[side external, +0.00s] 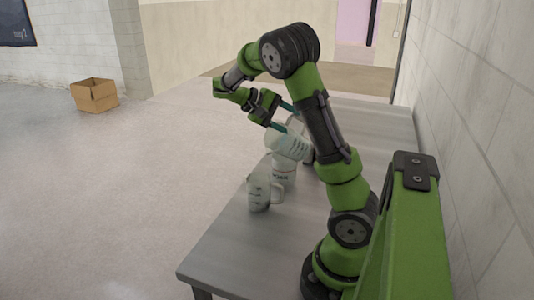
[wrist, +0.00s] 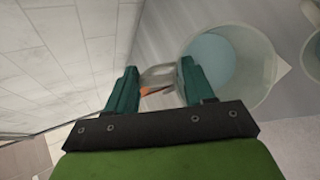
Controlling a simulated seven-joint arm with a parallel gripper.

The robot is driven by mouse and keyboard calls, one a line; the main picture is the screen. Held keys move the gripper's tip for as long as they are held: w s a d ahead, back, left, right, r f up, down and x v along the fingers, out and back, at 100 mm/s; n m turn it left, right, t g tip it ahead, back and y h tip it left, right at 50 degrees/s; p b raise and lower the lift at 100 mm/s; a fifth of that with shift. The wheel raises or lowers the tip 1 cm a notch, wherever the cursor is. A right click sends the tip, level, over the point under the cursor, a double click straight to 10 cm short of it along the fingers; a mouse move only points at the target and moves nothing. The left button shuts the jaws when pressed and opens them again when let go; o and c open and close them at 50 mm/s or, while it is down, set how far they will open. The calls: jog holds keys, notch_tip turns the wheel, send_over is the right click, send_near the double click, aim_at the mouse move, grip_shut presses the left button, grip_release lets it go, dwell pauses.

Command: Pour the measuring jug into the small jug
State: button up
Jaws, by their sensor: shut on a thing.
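My gripper (side external: 283,117) is shut on the handle (wrist: 158,74) of a pale, translucent jug, which looks like the measuring jug (side external: 287,146). It is held up above the table and looks tilted in the side view. In the wrist view this jug (wrist: 242,92) shows its open mouth, a pale blue inside and a pointed spout to the right. Two pale, marked jugs stand upright on the table below: one in front (side external: 260,192) with a handle, one just behind (side external: 284,175), partly hidden by the held jug. I cannot tell which is the small jug.
The grey table (side external: 226,238) is bare at its front left. A dark object (side external: 309,156) stands behind the held jug, mostly hidden by my arm. Another jug rim (wrist: 315,55) is cut off at the wrist view's right edge. A cardboard box (side external: 95,96) lies far off on the floor.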

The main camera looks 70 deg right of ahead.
jog(key=shift+w+a+f+g+h, duration=0.2)
jog(key=shift+a+g+h, duration=0.2)
jog(key=shift+h, duration=0.2)
dwell(1.1)
